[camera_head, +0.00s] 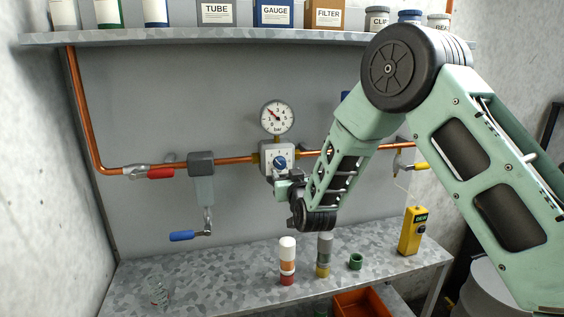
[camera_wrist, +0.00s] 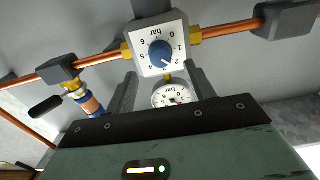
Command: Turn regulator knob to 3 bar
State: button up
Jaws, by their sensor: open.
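The regulator (camera_head: 277,158) is a pale square block with a blue knob (camera_head: 280,162) on the copper pipe. In the wrist view the blue knob (camera_wrist: 161,53) sits in a numbered bar dial (camera_wrist: 182,32). Its white mark points down and right, near 2 on the side toward 3. The round pressure gauge (camera_head: 277,117) stands above the regulator, its needle pointing up and left; it shows partly in the wrist view (camera_wrist: 172,93). My gripper (camera_head: 284,184) is just below and in front of the knob. In the wrist view its fingers (camera_wrist: 162,72) are apart, with nothing between them gripped.
A red-handled valve (camera_head: 160,172) and blue-handled valve (camera_head: 182,236) are left of the regulator. A yellow-handled valve (camera_head: 415,166) is right. The bench (camera_head: 220,278) holds a white-and-orange cylinder (camera_head: 287,255), a grey cylinder (camera_head: 324,250), a green ring (camera_head: 356,261) and a yellow device (camera_head: 412,232).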

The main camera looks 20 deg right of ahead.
aim_at(282, 166)
jog(key=w+p, duration=0.1)
jog(key=w, duration=0.5)
jog(key=shift+w+p, duration=0.25)
jog(key=shift+p, duration=0.1)
jog(key=c, duration=1)
